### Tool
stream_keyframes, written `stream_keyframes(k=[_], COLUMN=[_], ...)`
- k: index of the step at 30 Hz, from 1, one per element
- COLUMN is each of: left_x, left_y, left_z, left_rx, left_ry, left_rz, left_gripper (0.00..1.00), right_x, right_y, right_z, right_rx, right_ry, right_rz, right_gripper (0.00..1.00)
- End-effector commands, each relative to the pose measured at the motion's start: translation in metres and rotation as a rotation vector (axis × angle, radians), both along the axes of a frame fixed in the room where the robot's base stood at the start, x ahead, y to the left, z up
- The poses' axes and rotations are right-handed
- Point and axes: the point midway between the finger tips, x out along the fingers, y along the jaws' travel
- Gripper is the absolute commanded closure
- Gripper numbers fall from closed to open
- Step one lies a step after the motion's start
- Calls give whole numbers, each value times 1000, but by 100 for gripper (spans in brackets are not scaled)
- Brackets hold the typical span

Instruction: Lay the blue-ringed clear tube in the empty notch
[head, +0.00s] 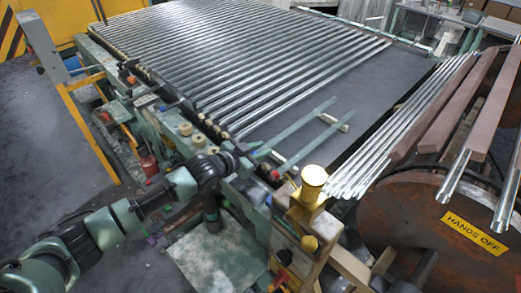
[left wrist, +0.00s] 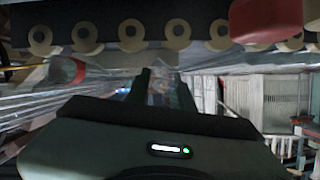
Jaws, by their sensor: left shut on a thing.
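My left gripper (head: 246,154) is at the near edge of the glass-tubing machine, its fingers small and partly hidden in the head view. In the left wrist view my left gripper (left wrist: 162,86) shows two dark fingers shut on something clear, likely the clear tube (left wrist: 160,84). A small blue spot shows left of the fingers, but I cannot tell if it is the ring. A row of clear tubes (head: 262,62) lies across the machine's notches. I cannot make out the empty notch. My right gripper is not in view.
Two green bars (head: 304,148) with red ends lie over the dark bed (head: 345,82). Cream rollers (left wrist: 131,37) and a red block (left wrist: 264,20) cross the top of the wrist view. A brass-topped post (head: 313,182) and a bundle of tubes (head: 400,125) stand to the right.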

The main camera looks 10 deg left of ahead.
Motion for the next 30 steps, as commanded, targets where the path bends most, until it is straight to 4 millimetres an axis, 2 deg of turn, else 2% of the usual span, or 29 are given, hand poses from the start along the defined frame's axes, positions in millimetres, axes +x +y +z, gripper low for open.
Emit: stream_keyframes(k=[15,16,18,26,30], left_x=[0,0,0,0,0], left_y=[0,0,0,0,0], left_z=[-12,-12,-11,-11,-3], left_rx=[0,0,0,0,-1], left_ry=[-2,-1,-1,-1,-3], left_rz=[-1,-1,-1,-1,-1], left_gripper=[100,72,55,55,55], right_x=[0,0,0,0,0], right_y=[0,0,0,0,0], right_z=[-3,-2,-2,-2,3], right_rx=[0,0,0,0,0], right_ry=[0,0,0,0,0], right_rz=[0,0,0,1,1], right_gripper=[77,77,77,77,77])
